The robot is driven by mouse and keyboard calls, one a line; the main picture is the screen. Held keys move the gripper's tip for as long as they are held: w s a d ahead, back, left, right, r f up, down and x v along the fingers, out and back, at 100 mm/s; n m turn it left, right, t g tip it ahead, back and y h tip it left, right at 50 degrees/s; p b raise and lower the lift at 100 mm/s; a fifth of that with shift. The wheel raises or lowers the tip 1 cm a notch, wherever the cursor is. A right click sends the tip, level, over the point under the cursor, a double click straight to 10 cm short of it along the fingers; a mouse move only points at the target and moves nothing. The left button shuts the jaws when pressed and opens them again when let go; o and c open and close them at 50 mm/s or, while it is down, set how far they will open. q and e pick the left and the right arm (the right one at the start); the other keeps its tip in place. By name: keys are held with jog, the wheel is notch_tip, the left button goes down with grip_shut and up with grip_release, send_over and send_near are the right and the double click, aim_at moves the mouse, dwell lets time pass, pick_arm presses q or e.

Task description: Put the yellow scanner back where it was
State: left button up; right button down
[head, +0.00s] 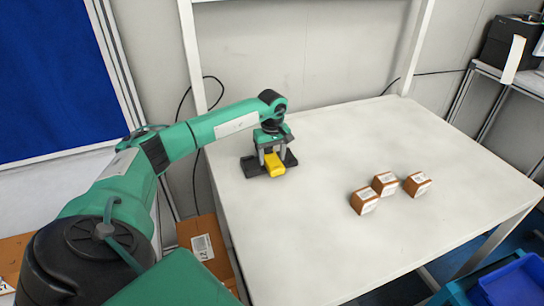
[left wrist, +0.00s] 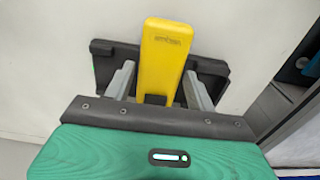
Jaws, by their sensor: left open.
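The yellow scanner (head: 274,165) sits at the black holder (head: 250,166) on the far left part of the table. In the left wrist view the scanner (left wrist: 165,55) stands out over the black holder (left wrist: 103,70), and its lower part is hidden behind my gripper. My left gripper (head: 271,155) is over the scanner, with one finger on each side. In the left wrist view the fingers of the gripper (left wrist: 157,85) are apart, with gaps to the scanner. My right gripper is not in view.
Three small brown boxes with white labels (head: 385,183) stand on the right half of the white table (head: 310,245). The table between holder and boxes is clear. A blue crate (head: 515,285) is at the lower right, and a cardboard box (head: 205,245) is left of the table.

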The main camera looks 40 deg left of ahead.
aim_at(272, 159)
pick_arm(q)
notch_tip(272, 159, up, 12)
jog(key=b, duration=0.2)
jog(key=shift+f, duration=0.15)
dwell(0.5)
